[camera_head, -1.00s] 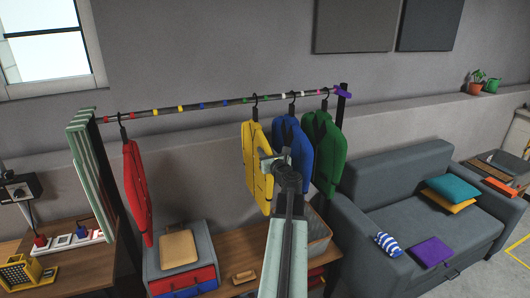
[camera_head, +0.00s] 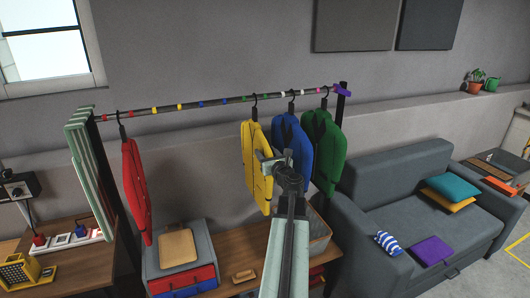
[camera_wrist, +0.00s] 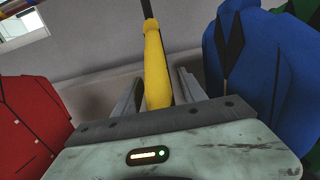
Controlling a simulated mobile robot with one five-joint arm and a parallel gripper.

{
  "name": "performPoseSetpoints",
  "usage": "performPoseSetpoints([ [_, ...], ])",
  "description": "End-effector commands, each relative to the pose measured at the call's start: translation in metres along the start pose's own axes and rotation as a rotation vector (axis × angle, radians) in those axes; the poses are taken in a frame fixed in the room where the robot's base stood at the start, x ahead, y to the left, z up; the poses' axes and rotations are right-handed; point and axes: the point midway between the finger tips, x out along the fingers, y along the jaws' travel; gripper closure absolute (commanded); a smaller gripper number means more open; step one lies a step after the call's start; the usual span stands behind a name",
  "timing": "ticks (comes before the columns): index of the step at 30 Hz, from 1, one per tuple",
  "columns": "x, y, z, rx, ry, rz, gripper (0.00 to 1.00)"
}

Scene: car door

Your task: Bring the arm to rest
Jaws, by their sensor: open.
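My gripper (camera_head: 268,165) is raised at the front of the hanging yellow jacket (camera_head: 257,190), with my arm reaching up from the bottom of the head view. In the wrist view my gripper (camera_wrist: 158,88) has its two fingers apart. The yellow jacket (camera_wrist: 156,70) shows edge-on between them, with a gap on each side. Whether it is within the fingers' reach or only behind them, I cannot tell.
A rail (camera_head: 215,101) carries a red jacket (camera_head: 136,190) at left, and a blue jacket (camera_head: 290,145) and a green jacket (camera_head: 325,155) right of the yellow one. Below stands a bench (camera_head: 240,264) with boxes. A grey sofa (camera_head: 400,190) is at right.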

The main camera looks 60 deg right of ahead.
Motion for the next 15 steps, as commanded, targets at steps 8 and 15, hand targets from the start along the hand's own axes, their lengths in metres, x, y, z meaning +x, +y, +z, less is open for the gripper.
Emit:
performPoseSetpoints([
  [8,-0.057,0.001,0.0,0.0,0.0,-0.001,0.51],
  [15,-0.064,0.0,0.0,0.0,0.0,0.001,0.51],
])
